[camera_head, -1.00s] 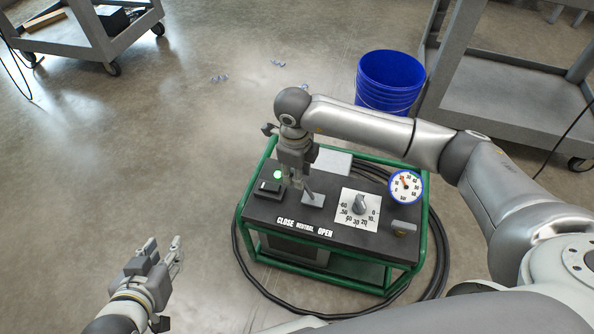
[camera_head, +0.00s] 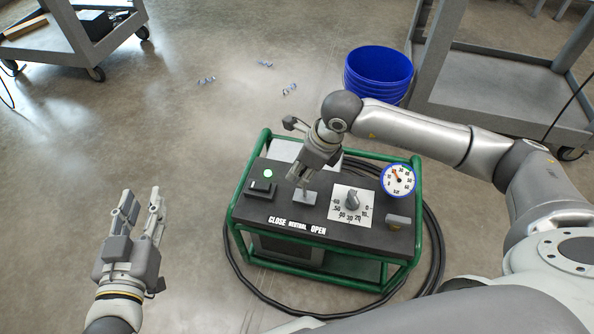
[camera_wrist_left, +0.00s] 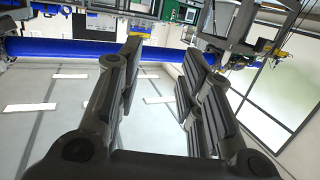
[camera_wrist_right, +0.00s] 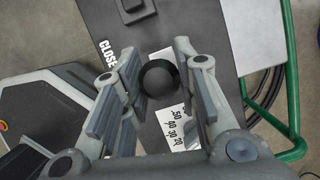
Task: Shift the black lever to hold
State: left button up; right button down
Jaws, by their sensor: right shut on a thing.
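The black lever shows in the right wrist view as a dark ball knob (camera_wrist_right: 159,78) between the fingers of my right gripper (camera_wrist_right: 153,80). In the head view my right gripper (camera_head: 302,178) reaches down to the lever above its grey plate (camera_head: 309,197), and its fingers are shut on it. Most of the lever is hidden there. The panel (camera_head: 283,210) has the words CLOSE, NEUTRAL and OPEN along its front edge. My left gripper (camera_head: 142,212) is open and empty above the floor, left of the cart; its spread fingers also show in the left wrist view (camera_wrist_left: 155,85).
The cart's green frame (camera_head: 232,203) surrounds the panel. On the panel are a black switch box (camera_head: 262,188), a lit green lamp (camera_head: 267,174), a dial knob (camera_head: 352,200) and a round gauge (camera_head: 398,180). A blue bucket (camera_head: 378,75) stands behind. A black hose lies around the cart.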

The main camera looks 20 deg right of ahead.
jog(key=shift+s+d+f+t+y+b, duration=0.1)
jog(key=shift+s+d+t+y+b, duration=0.2)
jog(key=shift+d+y+b, duration=0.3)
pick_arm(q)
notch_tip(320, 180, up, 7)
jog(key=d+t+h, duration=0.1)
jog(key=t, duration=0.3)
pick_arm(e)
jog(key=shift+a, duration=0.1)
pick_arm(q)
jog(key=shift+r, duration=0.1)
pick_arm(e)
jog(key=c, duration=1.1)
grip_release()
jog(key=shift+r, duration=0.2)
jog(key=v, duration=1.1)
jog(key=shift+s+r, duration=0.25)
jog(key=shift+r, duration=0.1)
